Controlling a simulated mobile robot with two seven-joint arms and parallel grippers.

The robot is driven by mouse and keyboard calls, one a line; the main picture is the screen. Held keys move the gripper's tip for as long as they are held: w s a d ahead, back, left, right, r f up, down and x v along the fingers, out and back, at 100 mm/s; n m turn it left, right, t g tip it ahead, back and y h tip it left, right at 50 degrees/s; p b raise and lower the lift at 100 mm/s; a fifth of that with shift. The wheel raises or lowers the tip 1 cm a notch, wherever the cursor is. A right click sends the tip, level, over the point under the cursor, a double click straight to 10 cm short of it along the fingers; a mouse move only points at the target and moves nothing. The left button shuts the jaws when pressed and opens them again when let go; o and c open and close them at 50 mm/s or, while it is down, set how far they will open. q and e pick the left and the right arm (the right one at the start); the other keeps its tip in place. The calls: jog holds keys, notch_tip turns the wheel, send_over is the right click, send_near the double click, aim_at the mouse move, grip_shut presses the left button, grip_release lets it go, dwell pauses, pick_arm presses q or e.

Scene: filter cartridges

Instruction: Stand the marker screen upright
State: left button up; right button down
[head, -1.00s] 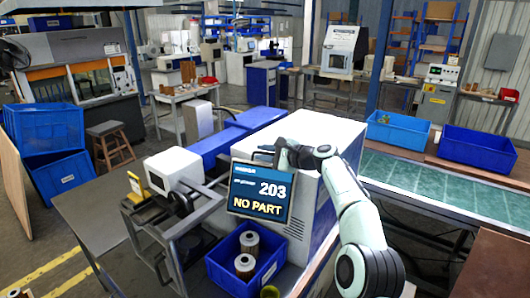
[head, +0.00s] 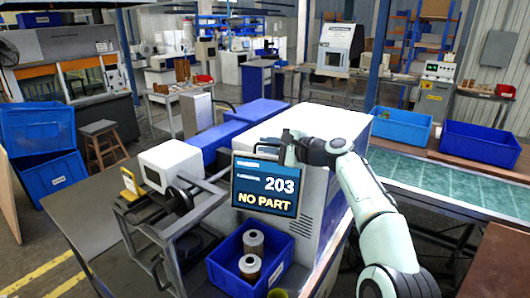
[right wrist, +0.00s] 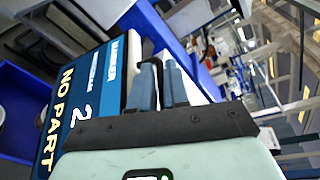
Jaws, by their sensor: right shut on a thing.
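The marker screen (head: 265,184) is a dark-framed blue panel reading "203" and "NO PART", at the front of the white machine in the head view. Its face is turned toward me and looks nearly upright; any small remaining lean is hard to judge. My right gripper (head: 290,148) is at its top edge, shut on the screen there. In the right wrist view the two blue-grey fingers (right wrist: 162,86) are close together at the dark handle on top of the screen (right wrist: 92,88). My left gripper is not in view.
A blue bin (head: 226,270) with two cylindrical filters stands just below the screen. The white machine (head: 325,135) is right behind it. A metal frame with a shaft (head: 180,205) is to the left. A green-topped conveyor (head: 440,185) with blue crates lies to the right.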

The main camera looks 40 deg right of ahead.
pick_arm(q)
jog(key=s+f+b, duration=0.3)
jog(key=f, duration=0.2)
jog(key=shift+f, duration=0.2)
pick_arm(e)
jog(key=a+n, duration=0.1)
jog(key=s+a+n+t, duration=0.1)
jog(key=shift+s+a+f, duration=0.15)
jog(key=shift+s+a, duration=0.15)
jog(key=c, duration=1.5)
grip_release()
jog(key=shift+s, duration=0.1)
